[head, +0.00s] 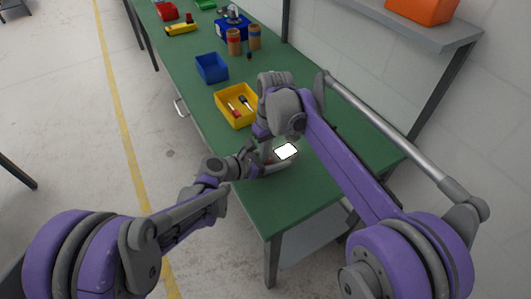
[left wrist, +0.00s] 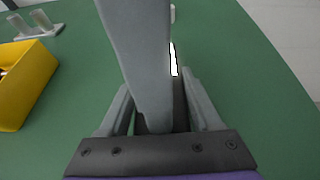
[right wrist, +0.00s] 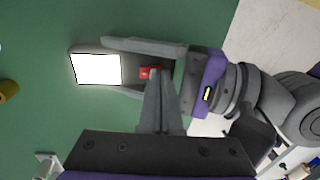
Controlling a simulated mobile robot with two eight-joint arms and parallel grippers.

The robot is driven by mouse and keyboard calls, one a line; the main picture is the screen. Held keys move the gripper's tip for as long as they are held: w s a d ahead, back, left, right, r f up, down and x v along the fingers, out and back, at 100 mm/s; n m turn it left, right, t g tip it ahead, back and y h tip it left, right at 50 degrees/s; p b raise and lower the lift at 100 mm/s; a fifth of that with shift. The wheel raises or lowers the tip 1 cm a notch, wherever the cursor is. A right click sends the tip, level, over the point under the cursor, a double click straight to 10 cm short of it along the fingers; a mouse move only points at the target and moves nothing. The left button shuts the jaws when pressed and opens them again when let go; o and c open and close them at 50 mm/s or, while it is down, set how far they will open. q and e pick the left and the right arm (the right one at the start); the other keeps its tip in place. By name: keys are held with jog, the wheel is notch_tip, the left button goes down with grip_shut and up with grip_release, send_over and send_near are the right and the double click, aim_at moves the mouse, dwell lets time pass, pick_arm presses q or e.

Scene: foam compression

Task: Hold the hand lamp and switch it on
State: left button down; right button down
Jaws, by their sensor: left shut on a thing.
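The hand lamp is a dark body with a bright white panel (head: 286,151) near the green bench's front end. The panel glows white in the right wrist view (right wrist: 97,69) and shows as a thin lit strip in the left wrist view (left wrist: 173,60). My left gripper (right wrist: 135,68) is shut on the lamp's body, one finger along each side. A red switch (right wrist: 149,72) shows on the lamp between those fingers. My right gripper (right wrist: 155,78) is shut, with its fingertips at the red switch; whether they touch it I cannot tell. Its grey fingers hide much of the lamp in the left wrist view.
On the green bench (head: 300,195), a yellow bin (head: 222,98) holding screwdrivers and a blue bin (head: 212,68) stand beyond my grippers. Brown cylinders (head: 234,42) and tools stand farther back. A shelf (head: 420,30) with an orange bin (head: 421,8) overhangs the right. The bench's front corner is clear.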

aim_at(271, 158)
jog(key=shift+f, duration=0.2)
jog(key=shift+w+d+r, duration=0.15)
jog(key=shift+w+d, duration=0.35)
jog(key=shift+d, duration=0.15)
jog(key=shift+r, duration=0.1)
notch_tip(271, 158, up, 14)
jog(key=d, duration=0.1)
jog(key=shift+w+d, duration=0.2)
jog(key=shift+w, duration=0.25)
jog(key=shift+s+a, duration=0.45)
jog(key=shift+a, duration=0.1)
